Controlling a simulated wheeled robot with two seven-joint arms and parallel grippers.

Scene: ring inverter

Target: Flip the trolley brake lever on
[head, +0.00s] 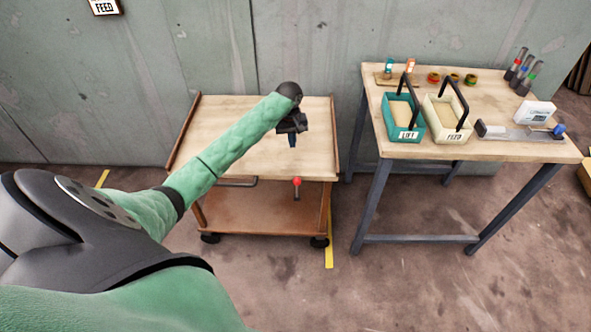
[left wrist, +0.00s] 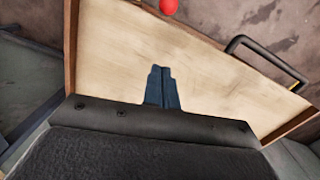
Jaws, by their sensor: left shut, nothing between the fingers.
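The wooden trolley (head: 250,160) stands against the wall, with a lower shelf and dark casters. Its brake lever (head: 297,189) is at the front edge, a short stem with a red knob on top. In the left wrist view the red knob (left wrist: 168,6) shows at the top edge, beyond the trolley top (left wrist: 120,60). My left gripper (head: 292,142) is over the trolley top, behind the lever and apart from it. Its fingers (left wrist: 162,88) are shut with nothing between them. My right gripper is not in view.
A black handle (head: 238,183) sticks out from the trolley's front, left of the lever. A workbench (head: 480,152) on the right holds a teal basket (head: 404,118), a cream basket (head: 447,118) and small parts. The floor in front of the trolley is clear.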

